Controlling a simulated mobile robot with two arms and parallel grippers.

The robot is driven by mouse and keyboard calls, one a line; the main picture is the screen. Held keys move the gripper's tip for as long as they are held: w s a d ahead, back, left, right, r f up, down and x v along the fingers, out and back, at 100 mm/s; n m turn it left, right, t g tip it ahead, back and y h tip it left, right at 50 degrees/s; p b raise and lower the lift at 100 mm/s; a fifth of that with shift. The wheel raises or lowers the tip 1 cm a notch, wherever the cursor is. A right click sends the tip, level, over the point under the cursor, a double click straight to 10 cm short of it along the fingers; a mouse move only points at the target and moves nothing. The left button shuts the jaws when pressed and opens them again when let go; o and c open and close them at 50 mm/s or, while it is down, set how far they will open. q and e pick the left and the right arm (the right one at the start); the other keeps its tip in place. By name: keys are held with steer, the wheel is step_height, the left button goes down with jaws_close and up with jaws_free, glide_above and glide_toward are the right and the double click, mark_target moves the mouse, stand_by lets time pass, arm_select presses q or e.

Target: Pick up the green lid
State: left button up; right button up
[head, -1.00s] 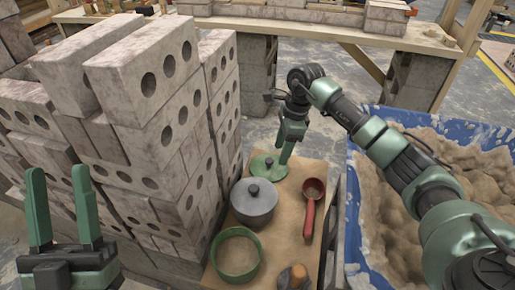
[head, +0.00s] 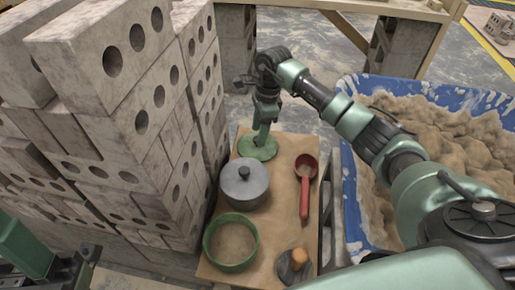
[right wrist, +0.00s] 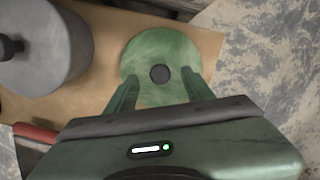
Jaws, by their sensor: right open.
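The green lid (head: 267,153) is a round disc lying flat at the far end of the board. In the right wrist view the lid (right wrist: 160,48) shows a dark central knob (right wrist: 160,74). My right gripper (head: 262,138) points down over the lid in the head view, hiding part of it. In the right wrist view its open fingers (right wrist: 160,77) stand on either side of the knob, with nothing held. Whether they touch the lid is unclear. My left gripper (head: 45,262) shows only in part at the lower left; its opening cannot be judged.
A grey lidded pot (head: 245,185) stands just nearer than the lid on the wooden board (head: 285,215). A red scoop (head: 305,195), an open green tub (head: 231,243) and a wooden-knobbed tool (head: 294,265) share it. Stacked bricks (head: 130,120) rise left; a blue mortar trough (head: 352,190) is right.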

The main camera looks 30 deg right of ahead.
step_height(320, 180, down, 2)
steer(key=shift+w+a+f, duration=0.1)
steer(key=shift+a, duration=0.05)
jaws_close()
